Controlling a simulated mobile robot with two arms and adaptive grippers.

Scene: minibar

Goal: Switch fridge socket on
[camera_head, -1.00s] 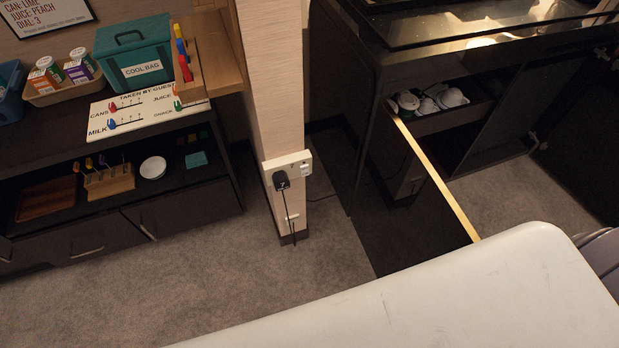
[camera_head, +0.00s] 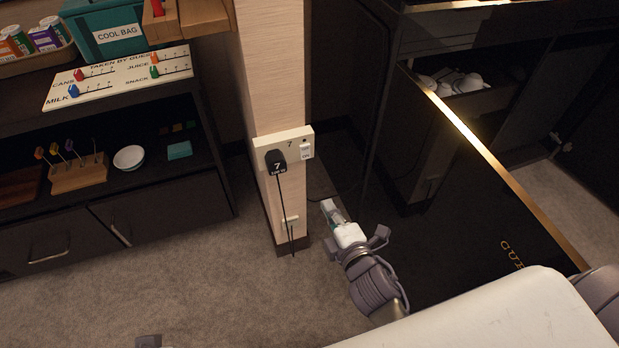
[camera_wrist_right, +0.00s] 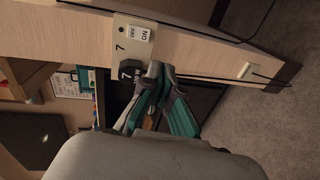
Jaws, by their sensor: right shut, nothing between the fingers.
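The fridge socket is a cream plate (camera_head: 288,138) marked 7 on the wooden pillar. A black plug (camera_head: 277,162) marked 7 sits in its left part, its cord hanging down. A small white switch (camera_head: 306,151) is at its right. The right wrist view shows the plate (camera_wrist_right: 120,62), the switch (camera_wrist_right: 138,34) with small lettering, and part of the plug (camera_wrist_right: 124,76) behind my fingers. My right gripper (camera_head: 328,206) is shut and empty, below and right of the socket in the head view. A small grey piece, perhaps my left gripper (camera_head: 148,341), shows at the bottom edge.
A dark glossy cabinet (camera_head: 450,200) with a gold edge stands right of the pillar. A dark sideboard (camera_head: 170,205) with a teal cool bag (camera_head: 105,30) stands left. A small fitting (camera_head: 290,220) is low on the pillar. Carpet before the pillar is clear.

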